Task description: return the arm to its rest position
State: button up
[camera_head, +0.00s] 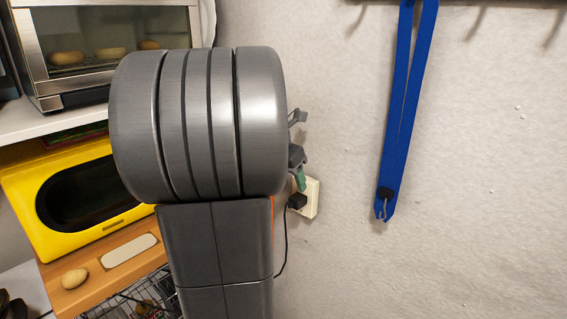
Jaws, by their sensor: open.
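My arm (200,125) stands large in the middle of the head view, its thick grey joint in front of the wall. My gripper (301,146) shows only in part, past the right side of that joint. Two small grey finger parts stick out there, one above the other with a gap between them, so it looks open. I see nothing held between them. The rest of the gripper and the wrist are hidden behind my arm.
A toaster oven (120,12) with bread rolls inside stands on a white shelf upper left. Below are a yellow appliance (28,190), a wooden board (75,295) with a roll, and a wire basket. A wall outlet (312,197) and blue strap (398,110) are right, with bare wall around.

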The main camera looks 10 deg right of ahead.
aim_at(296, 197)
jog(key=v, duration=0.6)
jog(key=x, duration=1.4)
jog(key=shift+s+r, duration=0.1)
jog(key=shift+r, duration=0.05)
jog(key=shift+r, duration=0.1)
